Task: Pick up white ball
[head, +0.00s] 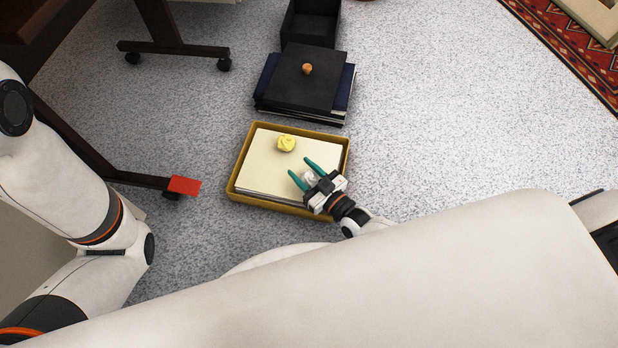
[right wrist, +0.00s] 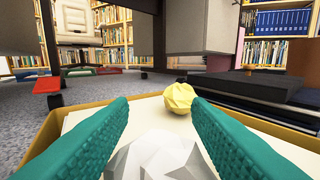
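The white ball (head: 309,179) looks like crumpled paper and sits on the pale paper stack in the yellow tray (head: 234,176). In the right wrist view the white ball (right wrist: 160,156) lies low between my fingers, its lower part cut off by the frame. My right gripper (head: 302,170) is open, its two green fingers on either side of the ball, with gaps showing. It also shows in the right wrist view (right wrist: 160,112). A yellow crumpled ball (head: 286,143) lies farther back on the same paper. My left arm is at the left; its gripper is out of view.
A black lid with an orange knob (head: 307,69) lies on dark books behind the tray, with an open black box (head: 309,22) beyond. A red flat piece (head: 184,185) is on a desk leg at left. Carpet at right is clear.

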